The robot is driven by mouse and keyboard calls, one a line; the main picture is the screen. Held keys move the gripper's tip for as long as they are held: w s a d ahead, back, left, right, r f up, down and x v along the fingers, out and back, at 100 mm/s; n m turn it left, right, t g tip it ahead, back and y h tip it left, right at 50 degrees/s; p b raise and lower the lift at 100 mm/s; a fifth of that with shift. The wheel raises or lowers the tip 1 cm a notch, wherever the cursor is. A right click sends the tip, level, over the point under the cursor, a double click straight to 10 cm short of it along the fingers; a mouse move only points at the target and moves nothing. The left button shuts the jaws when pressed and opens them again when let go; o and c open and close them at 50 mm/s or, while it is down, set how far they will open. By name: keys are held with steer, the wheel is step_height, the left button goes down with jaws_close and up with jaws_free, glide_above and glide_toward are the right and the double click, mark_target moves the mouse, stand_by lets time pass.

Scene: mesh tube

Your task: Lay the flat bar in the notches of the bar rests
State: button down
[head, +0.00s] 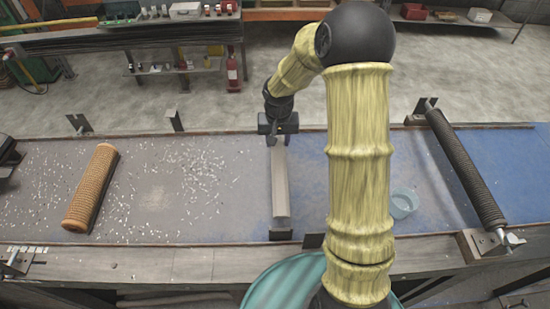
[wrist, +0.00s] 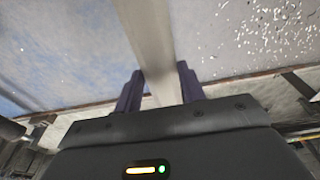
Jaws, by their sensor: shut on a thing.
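The flat bar (head: 279,185) is long, pale grey and straight, and runs from the back toward the front of the bench. My gripper (head: 274,143) is shut on it near its far end. In the wrist view the bar (wrist: 150,40) passes between the two dark fingers (wrist: 160,92). Its near end shows just behind a small dark upright plate (head: 281,235) at the front edge, which looks like a bar rest. Another dark plate (head: 176,120) stands at the back edge, left of my gripper. I cannot make out notches, or whether the bar touches a rest.
An orange mesh tube (head: 91,187) lies at the left of the bench among scattered pale chips. A dark roller (head: 465,167) lies across the right side. A light blue cup (head: 404,203) stands right of my arm. Another dark plate (head: 313,241) is at the front edge.

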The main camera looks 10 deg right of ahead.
mark_target(278, 152)
steer(key=shift+r, duration=0.15)
steer(key=shift+s+f, duration=0.1)
steer(key=shift+f, duration=0.1)
steer(key=f+p, duration=0.1)
steer(key=f, duration=0.4)
steer(key=shift+w+a+f+p, duration=0.15)
steer(key=shift+w+f+p, duration=0.05)
steer(key=shift+p, duration=0.15)
steer(key=shift+s, duration=0.15)
steer(key=shift+f, duration=0.1)
steer(key=shift+f, duration=0.3)
steer(key=shift+f+p, duration=0.55)
steer(key=shift+f, duration=1.2)
steer(key=shift+f, duration=0.1)
